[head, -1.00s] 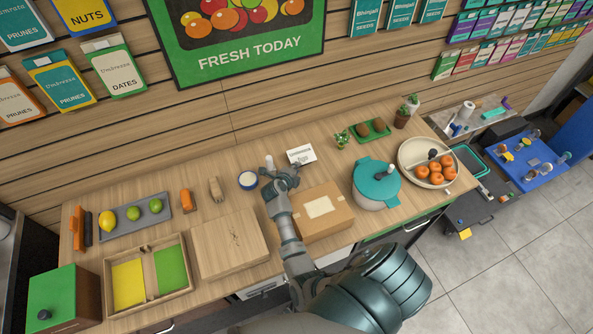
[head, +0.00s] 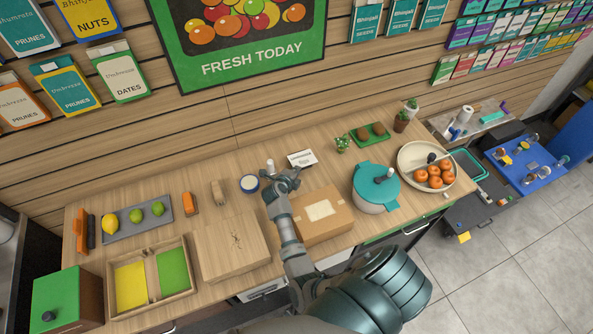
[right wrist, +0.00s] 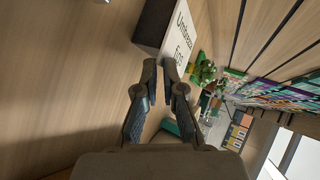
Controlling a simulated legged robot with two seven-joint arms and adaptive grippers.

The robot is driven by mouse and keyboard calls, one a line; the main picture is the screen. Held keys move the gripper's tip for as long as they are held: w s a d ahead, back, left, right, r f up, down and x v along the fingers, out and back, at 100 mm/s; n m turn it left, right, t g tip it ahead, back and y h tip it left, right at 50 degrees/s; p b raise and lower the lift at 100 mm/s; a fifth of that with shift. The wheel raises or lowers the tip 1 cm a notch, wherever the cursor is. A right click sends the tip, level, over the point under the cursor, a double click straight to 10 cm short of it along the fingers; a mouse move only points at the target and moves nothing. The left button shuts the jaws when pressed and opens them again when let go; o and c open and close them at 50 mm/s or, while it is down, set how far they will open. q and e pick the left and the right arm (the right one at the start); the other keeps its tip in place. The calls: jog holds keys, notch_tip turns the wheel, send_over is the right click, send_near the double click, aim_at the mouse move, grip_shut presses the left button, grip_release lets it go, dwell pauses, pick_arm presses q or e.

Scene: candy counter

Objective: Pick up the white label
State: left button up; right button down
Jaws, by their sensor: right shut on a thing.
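The white label (head: 301,158) is a small card with black print, standing at the back of the wooden counter, left of the small plant. In the right wrist view the label (right wrist: 179,32) shows its printed white face and a dark side, right at the fingertips. My right gripper (head: 283,177) reaches over the counter from the front. In the right wrist view its fingertips (right wrist: 161,68) are close together at the label's near edge, shut on it. The exact contact is partly hidden by the fingers. My left gripper is not in view.
A cardboard box (head: 322,216) and a wooden board (head: 232,247) lie in front. A blue-rimmed cup (head: 249,184) stands left of the gripper. A teal-lidded pot (head: 376,187), a small plant (head: 342,144) and a green tray (head: 369,133) are to the right. The slatted wall rises behind.

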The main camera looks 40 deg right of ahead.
jog(key=shift+r+p, duration=0.4)
jog(key=shift+r, duration=0.45)
jog(key=shift+a+f, duration=0.15)
jog(key=shift+a, duration=0.1)
jog(key=shift+s+a+r, duration=0.1)
jog(key=shift+a+r, duration=0.1)
jog(key=shift+a, duration=0.2)
jog(key=p+v, duration=0.4)
jog(key=v, duration=0.1)
jog(key=shift+s+a+f, duration=0.2)
jog(key=shift+s+a, duration=0.05)
jog(key=shift+a, duration=0.05)
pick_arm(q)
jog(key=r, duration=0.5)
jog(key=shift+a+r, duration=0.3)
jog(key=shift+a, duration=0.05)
pick_arm(e)
jog(key=s+a+r, duration=0.2)
jog(key=s+a, duration=0.1)
jog(key=a, duration=0.4)
jog(key=shift+s+a+r, duration=0.2)
jog(key=shift+s+a, duration=0.15)
jog(key=shift+s, duration=0.05)
